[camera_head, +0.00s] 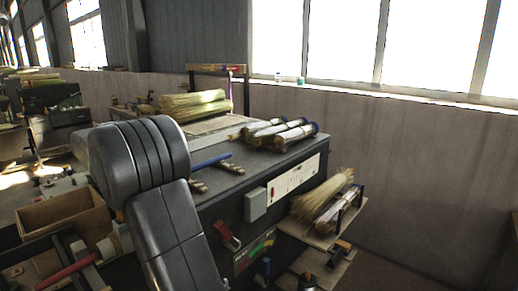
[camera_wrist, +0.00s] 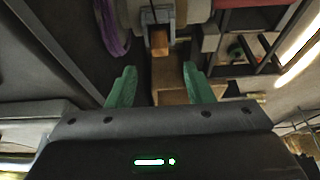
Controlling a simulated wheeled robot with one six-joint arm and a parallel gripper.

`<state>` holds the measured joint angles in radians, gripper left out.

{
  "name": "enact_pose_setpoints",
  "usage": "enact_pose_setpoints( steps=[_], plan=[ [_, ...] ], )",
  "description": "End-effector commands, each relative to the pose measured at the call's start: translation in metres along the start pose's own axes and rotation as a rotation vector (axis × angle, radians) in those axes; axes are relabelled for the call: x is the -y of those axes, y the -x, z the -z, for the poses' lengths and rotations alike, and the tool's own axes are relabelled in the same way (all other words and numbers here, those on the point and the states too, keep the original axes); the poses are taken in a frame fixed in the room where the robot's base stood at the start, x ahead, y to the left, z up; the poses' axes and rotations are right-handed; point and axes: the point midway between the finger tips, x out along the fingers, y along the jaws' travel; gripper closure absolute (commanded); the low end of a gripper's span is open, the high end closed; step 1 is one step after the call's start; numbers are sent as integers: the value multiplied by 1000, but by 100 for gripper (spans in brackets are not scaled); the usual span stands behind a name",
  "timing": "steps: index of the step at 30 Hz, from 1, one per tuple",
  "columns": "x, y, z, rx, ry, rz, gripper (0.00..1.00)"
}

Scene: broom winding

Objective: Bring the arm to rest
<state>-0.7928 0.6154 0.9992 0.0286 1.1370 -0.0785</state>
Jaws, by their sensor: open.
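My gripper (camera_wrist: 160,88) shows in the wrist view with its two green fingers spread wide apart. Nothing is held between them. A cardboard box and an orange-brown block lie beyond the fingers, apart from them. In the head view my arm rises at the left front, a dark grey link bent at the top; my gripper is not seen there.
A dark workbench (camera_head: 228,177) stands behind my arm, with wrapped bundles (camera_head: 285,135), a blue rod (camera_head: 210,161) and a straw bundle (camera_head: 193,104). A cardboard box (camera_head: 65,215) is at left. Straw lies on a side shelf (camera_head: 318,240). Open floor shows at lower right.

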Motion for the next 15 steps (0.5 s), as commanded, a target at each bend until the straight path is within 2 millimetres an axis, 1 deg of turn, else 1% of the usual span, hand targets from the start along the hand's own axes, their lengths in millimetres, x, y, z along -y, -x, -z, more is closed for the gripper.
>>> enact_pose_setpoints(
  steps=[1,11,12,13,15],
  plan=[
    [0,-10,0,3,0,0,53],
    [0,-76,0,3,0,0,53],
    [0,-75,3,-2,1,0,53],
    [0,-64,8,-6,1,-1,53],
    [0,-52,12,-5,0,0,53]
  ],
)
